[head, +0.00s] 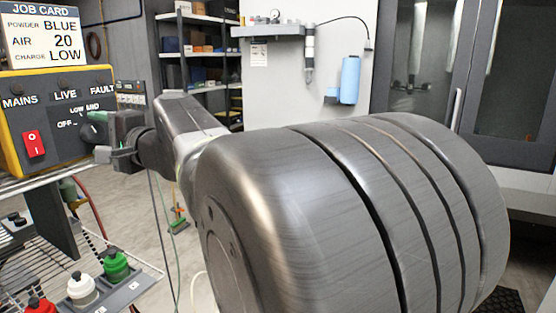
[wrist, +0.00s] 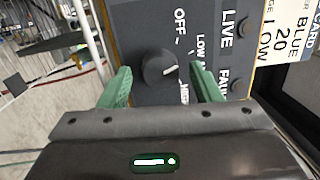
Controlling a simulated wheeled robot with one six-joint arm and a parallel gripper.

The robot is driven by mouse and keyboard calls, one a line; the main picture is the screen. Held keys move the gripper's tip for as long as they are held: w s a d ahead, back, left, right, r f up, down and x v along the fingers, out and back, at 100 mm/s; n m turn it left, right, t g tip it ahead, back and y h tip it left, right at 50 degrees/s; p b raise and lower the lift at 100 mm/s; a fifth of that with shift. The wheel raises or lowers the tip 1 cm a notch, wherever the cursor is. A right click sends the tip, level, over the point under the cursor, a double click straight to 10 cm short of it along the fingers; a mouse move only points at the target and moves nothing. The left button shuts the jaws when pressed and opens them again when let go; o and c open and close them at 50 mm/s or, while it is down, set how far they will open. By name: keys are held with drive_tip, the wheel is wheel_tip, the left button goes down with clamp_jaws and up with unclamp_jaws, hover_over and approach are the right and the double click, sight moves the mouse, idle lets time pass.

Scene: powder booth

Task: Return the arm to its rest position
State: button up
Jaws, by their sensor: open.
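My gripper (head: 104,138) is at the front of the control box (head: 12,150) on the left in the head view, with my arm stretched toward it. In the wrist view my gripper (wrist: 161,72) has its two green fingers apart, one on each side of the dark round knob (wrist: 154,68), with nothing clamped. I cannot tell whether a finger touches the knob. The knob's white mark points toward the LOW and MID labels; which one is unclear. In the head view the knob (head: 90,131) is partly hidden by my gripper.
A job card (head: 42,35) stands on the box, which has a red switch (head: 34,144). Below, a wire shelf (head: 75,250) carries a rack with green (head: 115,264), white (head: 83,289) and red bottles. A grey cabinet (head: 500,80) stands right. Open floor (head: 140,210) shows behind my arm.

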drive_tip(key=n+p, duration=0.1)
drive_tip(key=n, duration=0.3)
drive_tip(key=shift+r, duration=0.2)
drive_tip(key=n+p, duration=0.2)
drive_tip(key=n, duration=0.1)
drive_tip(key=shift+g, duration=0.4)
drive_tip(key=b+v, duration=0.2)
drive_tip(key=v, duration=0.5)
drive_tip(key=shift+s+d, duration=0.2)
drive_tip(key=shift+d, duration=0.15)
drive_tip(key=shift+f, duration=0.1)
